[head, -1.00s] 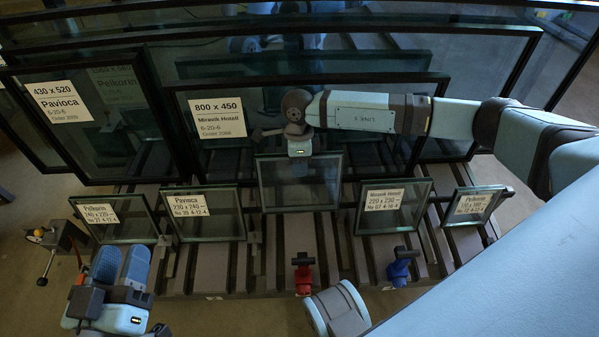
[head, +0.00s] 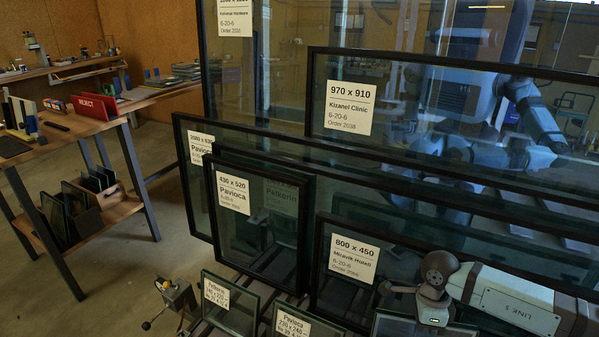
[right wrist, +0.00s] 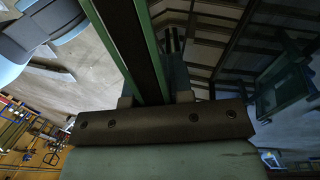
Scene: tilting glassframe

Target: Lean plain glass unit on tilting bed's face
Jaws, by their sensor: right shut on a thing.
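The plain glass unit (head: 400,325) has a dark-edged frame and no label on the part that shows; the picture's bottom edge cuts it off. My right gripper (head: 432,318) is shut on its top edge, in front of the 800 x 450 unit. In the right wrist view the glass unit's edge (right wrist: 140,45) shows green glass and a dark spacer, pinched between the fingers of the right gripper (right wrist: 154,98). Dark slats (right wrist: 215,45) show beyond it; I cannot tell which face they form. My left gripper is out of view.
Labelled units stand close around: 800 x 450 (head: 330,285), 430 x 520 (head: 255,235) and 970 x 910 (head: 440,130). Small labelled units (head: 232,310) stand in front. A workbench (head: 110,112) with a red REJECT box (head: 97,106) is at left, with open floor before it.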

